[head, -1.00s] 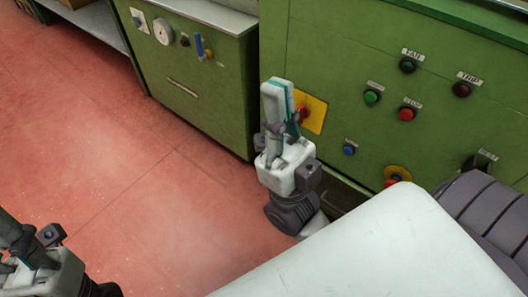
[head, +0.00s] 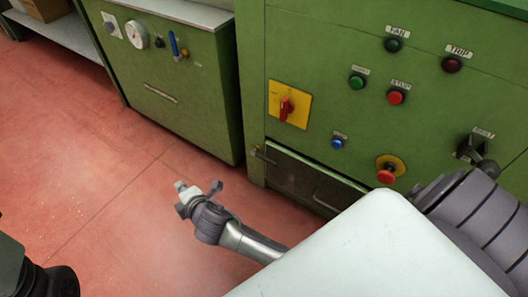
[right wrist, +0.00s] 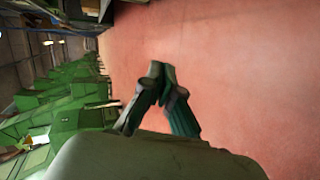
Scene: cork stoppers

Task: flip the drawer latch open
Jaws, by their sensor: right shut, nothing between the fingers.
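The dark drawer (head: 303,181) sits low in the green machine's front, with a thin pale handle on it. A small latch-like metal piece (head: 264,155) is at its upper left corner. My right gripper (head: 183,190) is over the red floor, left of the drawer and apart from it, largely foreshortened in the head view. In the right wrist view its fingers (right wrist: 157,70) meet at the tips, shut and empty, with floor behind them. A dark piece of my left arm shows at the lower left corner; its fingers are not in view.
The green machine's panel (head: 430,110) carries buttons, a red switch on a yellow plate (head: 289,104), a red knob (head: 386,173) and a black lever (head: 477,152). A green cabinet (head: 170,75) with a gauge stands left. The red floor (head: 80,150) is clear.

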